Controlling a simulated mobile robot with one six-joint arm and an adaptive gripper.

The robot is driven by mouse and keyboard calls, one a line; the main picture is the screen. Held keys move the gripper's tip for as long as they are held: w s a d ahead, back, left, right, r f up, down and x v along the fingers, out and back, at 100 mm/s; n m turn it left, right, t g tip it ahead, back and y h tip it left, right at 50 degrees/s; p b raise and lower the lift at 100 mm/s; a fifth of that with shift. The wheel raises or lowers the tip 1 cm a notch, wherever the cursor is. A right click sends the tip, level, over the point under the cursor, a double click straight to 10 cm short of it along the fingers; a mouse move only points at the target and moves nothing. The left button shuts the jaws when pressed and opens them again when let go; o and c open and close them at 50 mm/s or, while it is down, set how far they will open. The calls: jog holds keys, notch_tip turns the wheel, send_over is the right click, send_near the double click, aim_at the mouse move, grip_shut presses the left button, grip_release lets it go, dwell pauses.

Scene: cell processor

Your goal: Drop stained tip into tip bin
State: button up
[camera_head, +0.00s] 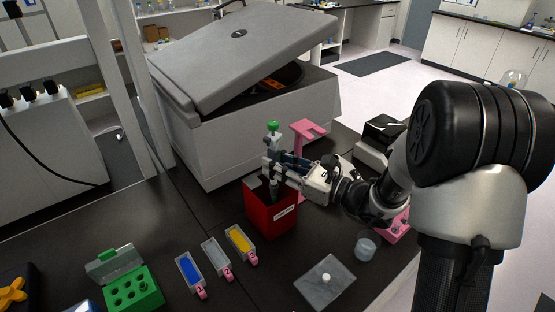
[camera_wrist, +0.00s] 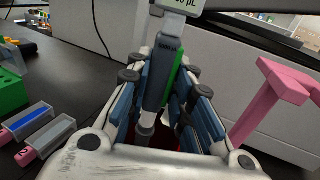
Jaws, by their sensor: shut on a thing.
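My gripper (camera_head: 273,166) is shut on a pipette (camera_head: 273,143) with a green top and holds it roughly upright. The pipette's lower end is over the mouth of the red tip bin (camera_head: 271,219), which stands on the dark bench with a white label on its front. In the wrist view the pipette (camera_wrist: 172,48) runs down between the blue-padded fingers of my gripper (camera_wrist: 166,85). A little dark red of the bin shows behind them. I cannot make out the stained tip or whether it is below the bin's rim.
A large grey machine (camera_head: 235,125) with a tilted lid stands behind the bin. A pink stand (camera_head: 306,132) is right behind my gripper. Blue, clear and yellow troughs (camera_head: 238,243), a green rack (camera_head: 133,291), a grey plate (camera_head: 318,290) and a clear cup (camera_head: 366,249) lie in front.

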notch_tip(320, 180, down, 2)
jog(key=shift+f+b, duration=0.1)
jog(key=shift+b, duration=0.3)
jog(key=w+a, duration=0.1)
jog(key=w, duration=0.1)
jog(key=w+a, duration=0.2)
jog(key=shift+w, duration=0.15)
dwell(0.3)
jog(key=shift+r, duration=0.3)
